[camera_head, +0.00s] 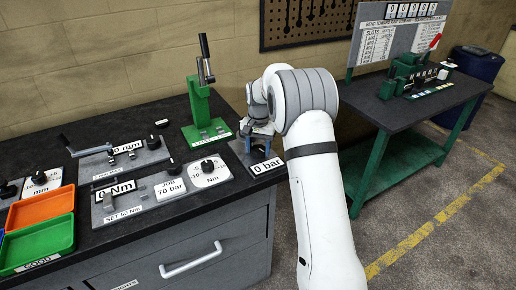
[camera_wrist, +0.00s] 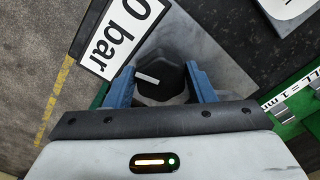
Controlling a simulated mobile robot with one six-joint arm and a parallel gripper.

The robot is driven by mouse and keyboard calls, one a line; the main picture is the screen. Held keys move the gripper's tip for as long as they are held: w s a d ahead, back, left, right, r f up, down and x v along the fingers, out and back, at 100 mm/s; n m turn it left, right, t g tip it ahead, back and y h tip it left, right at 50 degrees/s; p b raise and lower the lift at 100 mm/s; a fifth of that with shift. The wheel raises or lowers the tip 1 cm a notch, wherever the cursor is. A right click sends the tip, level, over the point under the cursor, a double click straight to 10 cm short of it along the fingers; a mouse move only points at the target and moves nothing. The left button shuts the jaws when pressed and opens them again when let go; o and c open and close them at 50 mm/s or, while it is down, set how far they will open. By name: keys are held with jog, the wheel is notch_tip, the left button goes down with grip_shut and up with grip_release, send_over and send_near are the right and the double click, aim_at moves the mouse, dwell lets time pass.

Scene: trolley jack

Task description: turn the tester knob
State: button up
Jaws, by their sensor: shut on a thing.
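The tester knob (camera_wrist: 163,84) is black with a white pointer mark, and it sits between the two blue fingers of my gripper (camera_wrist: 161,80) in the wrist view. My gripper is shut on its sides. The knob stands on a grey plate (camera_wrist: 205,45) beside a white label (camera_wrist: 122,32) reading "0 bar". In the head view, my gripper (camera_head: 260,130) points down over this tester at the right end of the bench, above the "0 bar" label (camera_head: 266,166). There the knob is hidden by my gripper and arm.
A green press (camera_head: 203,105) stands just left of my gripper. Other panels with knobs, including a "70 bar" label (camera_head: 170,189), lie further left. An orange tray (camera_head: 40,208) and a green tray (camera_head: 40,245) sit at the front left. A second table (camera_head: 400,110) stands right.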

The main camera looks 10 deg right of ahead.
aim_at(259, 150)
dwell(0.5)
jog(key=o, duration=1)
jog(key=shift+c, duration=0.2)
jog(key=shift+r+b, duration=0.3)
jog(key=shift+r, duration=3.6)
